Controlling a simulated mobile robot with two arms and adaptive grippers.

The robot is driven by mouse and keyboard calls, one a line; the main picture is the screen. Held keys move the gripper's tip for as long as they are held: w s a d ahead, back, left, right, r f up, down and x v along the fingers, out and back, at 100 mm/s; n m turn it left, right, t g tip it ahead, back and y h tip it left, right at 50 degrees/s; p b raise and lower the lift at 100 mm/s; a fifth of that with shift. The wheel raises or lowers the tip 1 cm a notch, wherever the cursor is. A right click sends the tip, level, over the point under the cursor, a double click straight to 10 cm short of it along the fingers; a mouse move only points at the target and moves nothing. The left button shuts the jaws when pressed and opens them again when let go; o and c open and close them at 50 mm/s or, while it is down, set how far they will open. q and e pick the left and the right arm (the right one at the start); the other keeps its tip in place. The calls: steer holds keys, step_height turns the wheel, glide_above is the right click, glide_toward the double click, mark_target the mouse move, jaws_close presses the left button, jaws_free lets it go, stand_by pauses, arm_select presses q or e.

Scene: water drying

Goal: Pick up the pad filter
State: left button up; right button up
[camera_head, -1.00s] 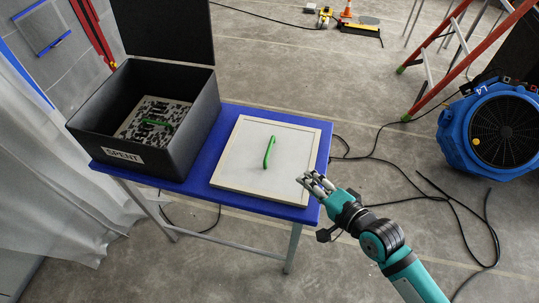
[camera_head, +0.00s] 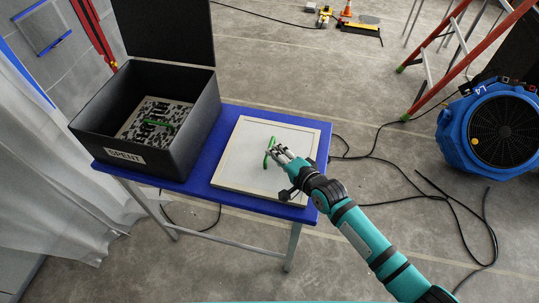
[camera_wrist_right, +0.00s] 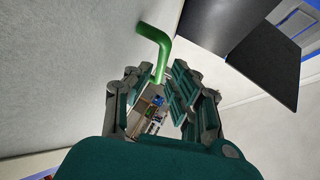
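The pad filter is a flat white square panel with a pale frame (camera_head: 235,160), lying on the blue table. A green bent handle (camera_head: 269,150) stands up from its middle. My right gripper (camera_head: 277,154) reaches in from the lower right and is at the handle, above the pad. In the right wrist view the green handle (camera_wrist_right: 159,50) extends between the two fingers of my right gripper (camera_wrist_right: 162,80). Gaps show beside the handle, so the gripper looks open around it. My left gripper is not in view.
A black open box marked SPENT (camera_head: 185,150) stands on the left of the blue table (camera_head: 203,170), holding a dirty speckled pad (camera_head: 140,125) with a green handle. A blue fan (camera_head: 500,130), a ladder (camera_head: 440,85) and loose cables are on the floor to the right.

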steer(key=x, duration=0.2)
steer(key=shift+w+a+f, duration=0.15)
steer(key=shift+w, duration=0.1)
steer(key=shift+s, duration=0.1)
jaws_close()
